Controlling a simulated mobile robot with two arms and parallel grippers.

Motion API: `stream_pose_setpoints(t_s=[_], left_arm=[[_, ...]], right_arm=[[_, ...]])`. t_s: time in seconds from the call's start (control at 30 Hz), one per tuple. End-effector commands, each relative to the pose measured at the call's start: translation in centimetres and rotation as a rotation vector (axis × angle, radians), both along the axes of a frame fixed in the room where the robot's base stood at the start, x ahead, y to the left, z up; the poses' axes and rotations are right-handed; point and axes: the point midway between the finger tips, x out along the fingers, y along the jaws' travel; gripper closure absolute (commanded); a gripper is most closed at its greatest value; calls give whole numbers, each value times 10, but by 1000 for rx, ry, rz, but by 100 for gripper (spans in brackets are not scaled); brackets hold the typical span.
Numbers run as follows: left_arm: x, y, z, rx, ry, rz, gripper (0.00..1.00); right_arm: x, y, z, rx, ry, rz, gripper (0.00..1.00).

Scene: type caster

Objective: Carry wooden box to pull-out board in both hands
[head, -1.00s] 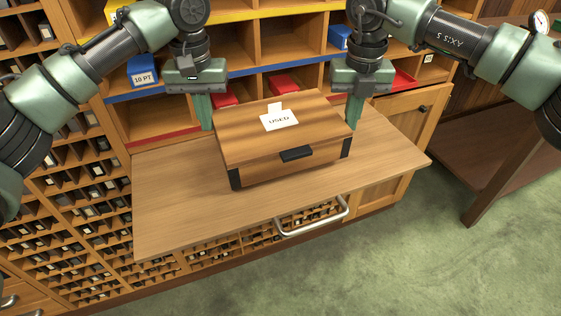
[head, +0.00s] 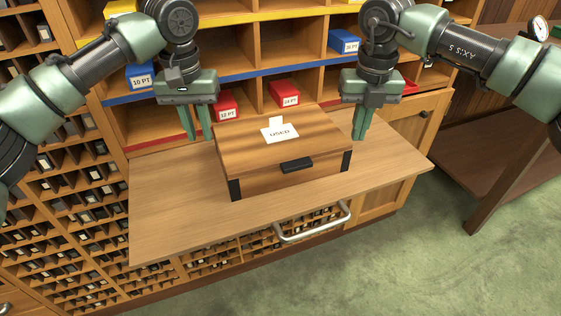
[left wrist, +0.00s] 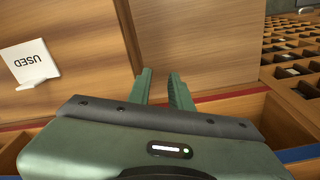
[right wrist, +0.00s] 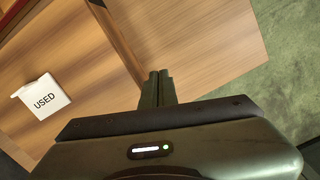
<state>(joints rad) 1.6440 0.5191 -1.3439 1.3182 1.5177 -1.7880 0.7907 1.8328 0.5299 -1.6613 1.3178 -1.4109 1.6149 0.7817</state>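The wooden box (head: 262,180) with black corner pieces, a dark front handle and a white "USED" card (head: 280,132) on its lid rests flat on the pull-out board (head: 170,215). The card also shows in the left wrist view (left wrist: 31,62) and in the right wrist view (right wrist: 42,99). My left gripper (head: 198,138) is open and empty, off the box's left side and apart from it. My right gripper (head: 360,138) is empty off the right side, its fingers parted by a narrow gap. The box's back is hidden.
Behind the board stand cubbyholes with blue bins (head: 343,42) and red bins (head: 284,94). A silver bar handle (head: 314,226) sticks out below the board's front edge. The board is bare left and right of the box. Green floor (head: 440,255) lies at the right.

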Motion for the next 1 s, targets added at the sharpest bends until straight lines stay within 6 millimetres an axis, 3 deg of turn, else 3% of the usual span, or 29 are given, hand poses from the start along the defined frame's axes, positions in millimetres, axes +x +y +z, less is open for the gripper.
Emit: stream_pose_setpoints(t_s=[0.03, 0.1, 0.53, 1.0], left_arm=[[0, 1, 0, 1, 1, 2, 80], [0, 1, 0, 2, 1, 3, 80], [0, 2, 7, 2, 0, 5, 80], [-6, 1, 98, 1, 0, 4, 80]], right_arm=[[0, -1, 0, -1, 0, -1, 97], [0, -1, 0, -2, 1, -2, 80], [0, -2, -1, -3, 1, -4, 80], [0, -2, -1, -3, 1, -4, 80]])
